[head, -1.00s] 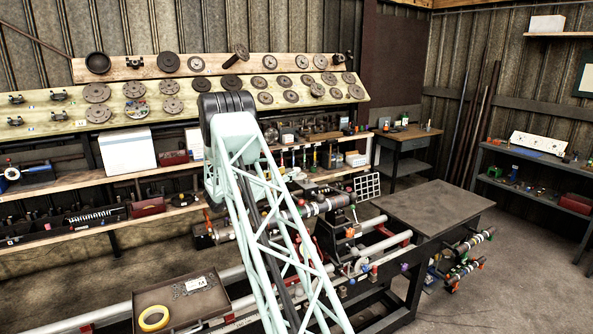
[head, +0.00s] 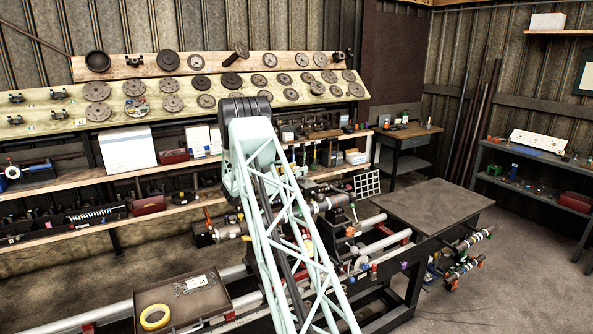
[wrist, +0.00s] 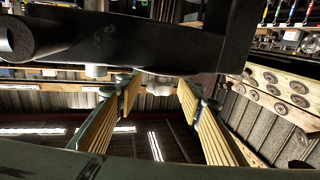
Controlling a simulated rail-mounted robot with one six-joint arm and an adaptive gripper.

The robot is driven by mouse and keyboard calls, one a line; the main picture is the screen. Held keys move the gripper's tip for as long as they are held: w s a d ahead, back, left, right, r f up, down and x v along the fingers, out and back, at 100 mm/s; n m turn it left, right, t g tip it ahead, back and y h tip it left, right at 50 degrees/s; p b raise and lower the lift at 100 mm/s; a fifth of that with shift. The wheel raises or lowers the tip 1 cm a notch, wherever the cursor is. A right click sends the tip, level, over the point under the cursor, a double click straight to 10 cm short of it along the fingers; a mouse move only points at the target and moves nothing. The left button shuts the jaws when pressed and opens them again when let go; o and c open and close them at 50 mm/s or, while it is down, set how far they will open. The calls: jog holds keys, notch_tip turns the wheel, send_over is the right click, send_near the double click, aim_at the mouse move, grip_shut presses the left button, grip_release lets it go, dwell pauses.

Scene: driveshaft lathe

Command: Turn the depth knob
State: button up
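My gripper (wrist: 158,92) shows in the wrist view with its two yellow ribbed finger pads well apart. A grey rounded part (wrist: 160,86) shows between the fingertips, and a dark bar lies across the view just beyond them. I cannot tell whether the fingers touch either one. The lathe (head: 335,222) stands at the centre right of the head view, with several small coloured knobs and handles along it. I cannot tell which one is the depth knob. My arm covers part of the lathe, and my gripper is hidden in the head view.
A tray (head: 222,310) with a roll of yellow tape (head: 155,317) sits on the rails at the lower left. A dark flat tabletop (head: 435,205) is clear at the right. Shelves (head: 165,212) and boards of round discs stand behind the lathe.

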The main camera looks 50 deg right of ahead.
aim_at(297, 167)
jog(key=shift+c, duration=0.7)
jog(key=c, duration=0.7)
jog(key=shift+c, duration=0.2)
jog(key=shift+f+m+g+y+b, duration=0.1)
jog(key=shift+m+g+y+b, duration=0.55)
jog(key=shift+m+g, duration=1.1)
jog(key=shift+m+g+y+b, duration=0.6)
jog(key=shift+m+g+y, duration=0.4)
jog(key=shift+g, duration=0.6)
jog(key=shift+m+g+y+b, duration=0.6)
jog(key=shift+m+g+y, duration=0.3)
jog(key=shift+g, duration=0.65)
jog(key=o, duration=0.9)
jog(key=shift+r, duration=5.1)
